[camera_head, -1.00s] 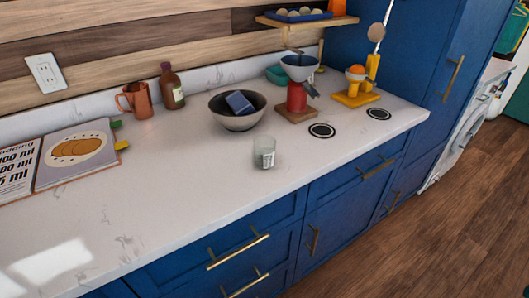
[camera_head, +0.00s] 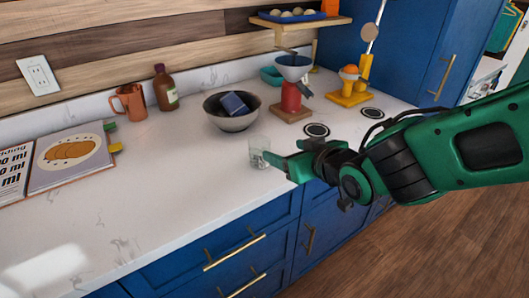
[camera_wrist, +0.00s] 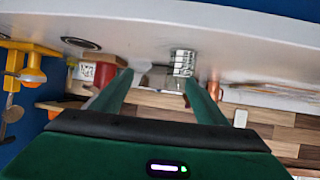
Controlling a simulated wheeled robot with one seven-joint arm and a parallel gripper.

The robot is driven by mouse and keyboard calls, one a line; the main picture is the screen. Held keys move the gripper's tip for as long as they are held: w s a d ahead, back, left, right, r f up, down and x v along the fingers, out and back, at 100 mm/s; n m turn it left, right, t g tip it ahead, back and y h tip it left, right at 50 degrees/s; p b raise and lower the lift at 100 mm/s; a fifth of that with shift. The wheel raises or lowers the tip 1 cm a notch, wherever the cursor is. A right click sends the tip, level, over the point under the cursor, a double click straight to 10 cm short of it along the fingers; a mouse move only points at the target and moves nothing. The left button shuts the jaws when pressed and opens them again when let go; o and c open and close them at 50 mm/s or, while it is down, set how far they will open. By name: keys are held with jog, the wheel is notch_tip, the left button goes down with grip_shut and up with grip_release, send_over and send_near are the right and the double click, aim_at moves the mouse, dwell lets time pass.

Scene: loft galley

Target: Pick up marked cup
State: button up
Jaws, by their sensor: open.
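The marked cup (camera_head: 258,150) is a small clear glass with dark markings, upright on the white counter near its front edge. My green gripper (camera_head: 280,166) has come in from the right and is open at the cup's right side. One finger hides part of the cup's lower right. In the wrist view, which is upside down, the cup (camera_wrist: 182,63) shows its printed lines just beyond and between the spread fingertips of my gripper (camera_wrist: 158,80). I cannot tell whether a finger touches it.
A grey bowl (camera_head: 232,122) with a blue block (camera_head: 235,104) stands behind the cup. A red funnel stand (camera_head: 291,98) and a yellow juicer (camera_head: 349,92) are to the right. The left front counter is clear.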

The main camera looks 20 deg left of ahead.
aim_at(265, 148)
jog(key=a, duration=0.1)
jog(key=s+a, duration=0.1)
jog(key=a+y, duration=0.1)
jog(key=shift+s+a+r+n, duration=0.2)
jog(key=shift+s+r+n, duration=0.05)
jog(key=shift+s+n, duration=0.1)
jog(key=shift+w+a, duration=0.1)
jog(key=shift+a, duration=0.25)
jog(key=shift+f+x, duration=0.15)
jog(key=shift+x, duration=2.35)
jog(key=shift+f+x, duration=0.1)
jog(key=shift+x, duration=2.45)
jog(key=shift+d, duration=0.1)
jog(key=c, duration=1.1)
